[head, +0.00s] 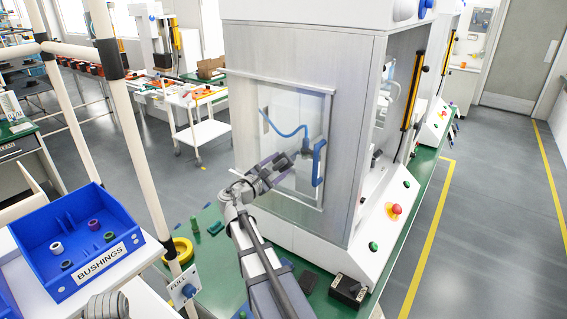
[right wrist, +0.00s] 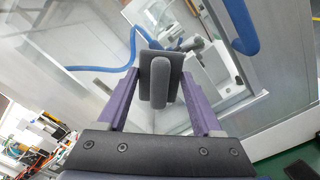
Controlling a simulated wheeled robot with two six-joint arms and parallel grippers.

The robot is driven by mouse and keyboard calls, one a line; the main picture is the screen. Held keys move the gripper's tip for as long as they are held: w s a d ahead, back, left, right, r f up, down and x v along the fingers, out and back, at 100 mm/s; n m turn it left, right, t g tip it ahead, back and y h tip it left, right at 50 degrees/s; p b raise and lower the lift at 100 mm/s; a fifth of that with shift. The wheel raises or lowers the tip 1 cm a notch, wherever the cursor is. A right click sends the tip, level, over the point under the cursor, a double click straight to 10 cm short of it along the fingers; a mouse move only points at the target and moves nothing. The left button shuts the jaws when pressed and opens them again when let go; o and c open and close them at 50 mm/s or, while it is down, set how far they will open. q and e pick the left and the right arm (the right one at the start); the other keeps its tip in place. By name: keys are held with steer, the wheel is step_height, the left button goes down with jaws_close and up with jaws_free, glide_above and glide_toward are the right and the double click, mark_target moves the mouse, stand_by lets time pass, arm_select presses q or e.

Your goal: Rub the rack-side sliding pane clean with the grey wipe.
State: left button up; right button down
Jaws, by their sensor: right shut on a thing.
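The rack-side sliding pane (head: 285,100) is a clear panel in the grey side wall of the press, with a blue handle (head: 319,165) at its right. In the right wrist view the pane (right wrist: 105,82) looks hazy and the handle (right wrist: 243,28) is at upper right. My right gripper (head: 280,165) is in front of the pane's lower part, left of the handle. It is shut on the grey wipe (right wrist: 147,62), a flat dark pad with a rounded grip between the fingers. I cannot tell whether the wipe touches the pane. My left gripper is not in view.
A blue bushings bin (head: 85,245) stands at the left on a rack with cream posts (head: 125,110). A yellow ring (head: 178,250) and a black box (head: 348,290) are on the green bench (head: 215,265). A control panel (head: 385,220) with coloured buttons is at the right.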

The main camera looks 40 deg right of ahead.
steer(key=shift+s+a, duration=0.15)
steer(key=shift+a, duration=0.4)
steer(key=shift+a, duration=0.1)
steer(key=shift+v, duration=1.4)
steer(key=shift+f+b+x, duration=0.25)
steer(key=shift+x, duration=0.8)
steer(key=shift+f+b+x, duration=0.2)
steer(key=shift+f+x, duration=0.05)
steer(key=shift+x, duration=0.75)
steer(key=shift+f+b+x, duration=0.2)
steer(key=shift+b+x, duration=0.05)
steer(key=shift+x, duration=0.8)
steer(key=shift+d, duration=0.3)
steer(key=shift+x, duration=1)
